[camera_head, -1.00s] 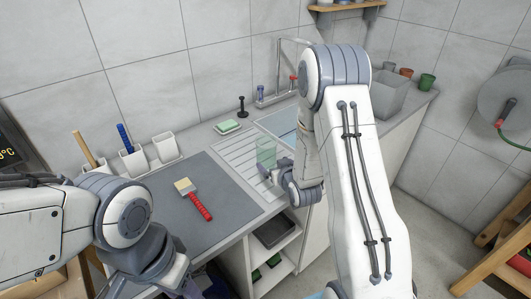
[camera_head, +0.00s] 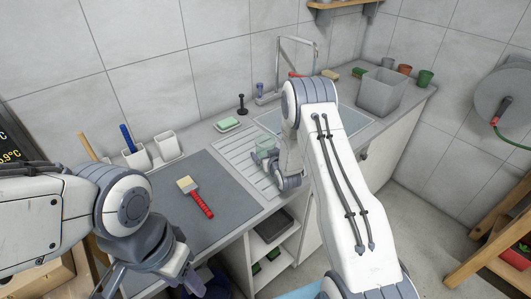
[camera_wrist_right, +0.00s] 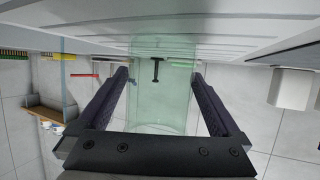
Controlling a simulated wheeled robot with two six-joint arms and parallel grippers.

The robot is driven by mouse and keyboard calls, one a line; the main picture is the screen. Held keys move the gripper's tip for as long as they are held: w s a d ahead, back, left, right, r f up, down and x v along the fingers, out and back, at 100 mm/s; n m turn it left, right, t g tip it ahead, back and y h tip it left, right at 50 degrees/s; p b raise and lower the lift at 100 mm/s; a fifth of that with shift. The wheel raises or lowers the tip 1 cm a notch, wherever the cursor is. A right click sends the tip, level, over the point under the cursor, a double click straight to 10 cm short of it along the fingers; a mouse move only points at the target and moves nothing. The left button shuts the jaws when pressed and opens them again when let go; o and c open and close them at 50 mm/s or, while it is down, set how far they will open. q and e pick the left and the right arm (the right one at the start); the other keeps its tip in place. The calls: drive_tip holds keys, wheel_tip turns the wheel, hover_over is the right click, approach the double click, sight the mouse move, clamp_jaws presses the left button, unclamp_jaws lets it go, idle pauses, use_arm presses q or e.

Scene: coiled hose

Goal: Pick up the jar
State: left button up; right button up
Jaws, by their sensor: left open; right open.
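The jar is a clear, pale green glass cylinder (camera_head: 264,144) on the ribbed draining board (camera_head: 232,158), its lower part hidden by my right gripper. In the right wrist view the jar (camera_wrist_right: 160,95) stands upside down in the picture, between the two dark fingers. My right gripper (camera_wrist_right: 160,78) is open, with a finger on each side of the jar; small gaps seem to show. In the head view the right gripper (camera_head: 272,168) is partly hidden by its wrist. My left gripper (camera_head: 148,286) is open and empty at the bottom left, partly cut off by the frame edge.
A brush with a red handle (camera_head: 202,204) lies on the grey mat (camera_head: 165,200). A green sponge on a dish (camera_head: 227,124), a black stopper-like object (camera_head: 241,104) and the faucet (camera_head: 281,55) stand behind the jar. A grey bin (camera_head: 380,92) stands beyond the sink.

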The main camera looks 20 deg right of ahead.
drive_tip(key=c, duration=1.3)
drive_tip(key=shift+c, duration=1.1)
drive_tip(key=shift+r, duration=0.15)
